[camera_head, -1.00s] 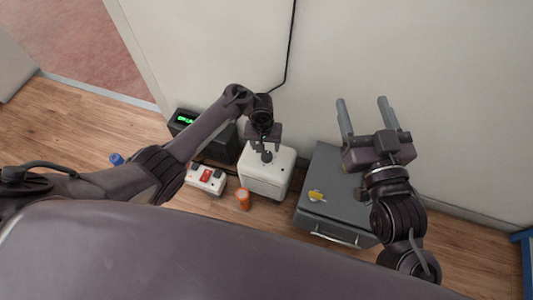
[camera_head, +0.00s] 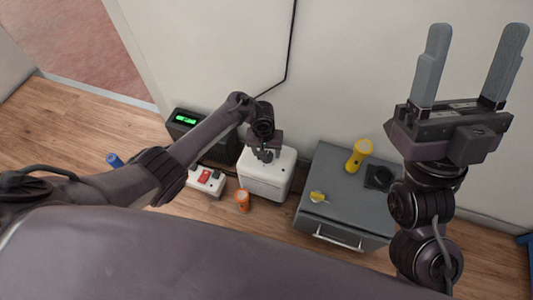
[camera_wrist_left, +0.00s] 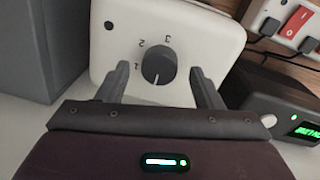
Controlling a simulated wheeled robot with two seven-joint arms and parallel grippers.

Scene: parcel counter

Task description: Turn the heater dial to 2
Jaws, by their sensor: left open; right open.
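The heater is a white box (camera_head: 276,183) on the floor by the wall, and its panel (camera_wrist_left: 110,43) fills the top of the left wrist view. The round dark grey dial (camera_wrist_left: 159,64) has 1, 2 and 3 printed around it, upside down in that view. Its pale pointer line points toward the bottom of the picture, past the 1. My left gripper (camera_head: 265,154) is over the heater's top; in the wrist view its open fingers (camera_wrist_left: 159,70) are on either side of the dial, with gaps visible. My right gripper (camera_head: 476,32) is open and empty, raised at the right.
A grey cabinet (camera_head: 330,173) right of the heater bears a yellow torch (camera_head: 358,156), a small yellow item (camera_head: 318,197) and a black item (camera_head: 380,177). An orange cylinder (camera_head: 242,201), a power strip (camera_head: 197,184) and a black box with green display (camera_head: 181,130) are near the heater.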

